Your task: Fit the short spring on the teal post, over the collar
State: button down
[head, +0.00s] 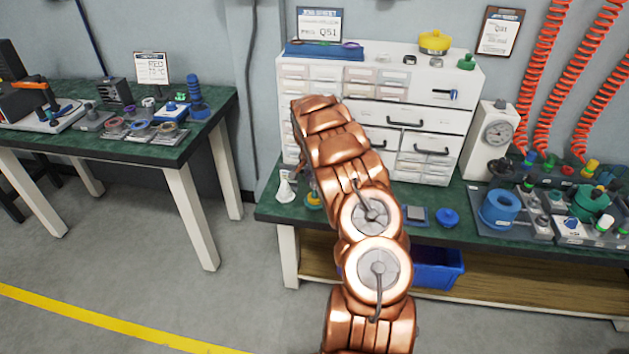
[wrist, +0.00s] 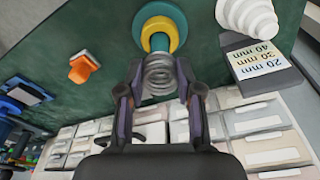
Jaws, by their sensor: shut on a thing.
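My gripper (wrist: 158,75) is shut on a grey coil spring (wrist: 159,73), which sits between its two fingertips in the wrist view. Just beyond the spring is the teal post (wrist: 159,43), with a yellow collar (wrist: 173,33) around it and a wider teal base (wrist: 152,13) behind. The spring's far end lines up with the post and overlaps it in the picture. I cannot tell whether the coils are around the post or only in front of it.
A white stepped cone (wrist: 250,15) and a grey block with a size label (wrist: 262,65) stand close at the right in the wrist view. An orange part (wrist: 82,68) lies to the left.

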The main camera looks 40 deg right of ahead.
jog(key=shift+f+b, duration=0.8)
jog(key=shift+f, duration=0.55)
dwell(0.3)
jog(key=c, duration=0.7)
grip_release()
jog(key=shift+r, duration=3.6)
jog(key=shift+a, duration=0.1)
